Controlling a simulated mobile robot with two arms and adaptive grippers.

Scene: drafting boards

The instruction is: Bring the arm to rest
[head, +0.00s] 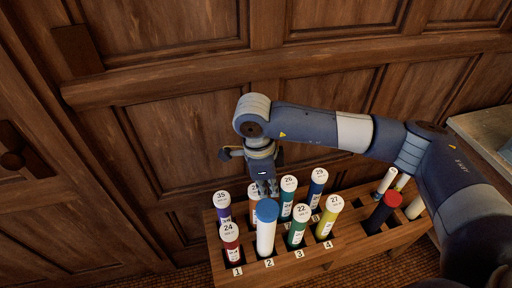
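My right arm reaches in from the right, and its gripper (267,188) points down over the wooden rack (345,243). The fingertips are close above the tubes, near an orange-marked tube (254,189) and a white tube with a blue cap (266,228). The fingers are small and dark here, so I cannot tell whether they are open or shut, or whether they touch a tube. My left gripper is not in view.
The rack holds several white-capped tubes, including red 24 (231,241), green 22 (298,226) and yellow 27 (328,217). Wood panelling (180,130) rises behind. A pale surface (482,128) is at the far right.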

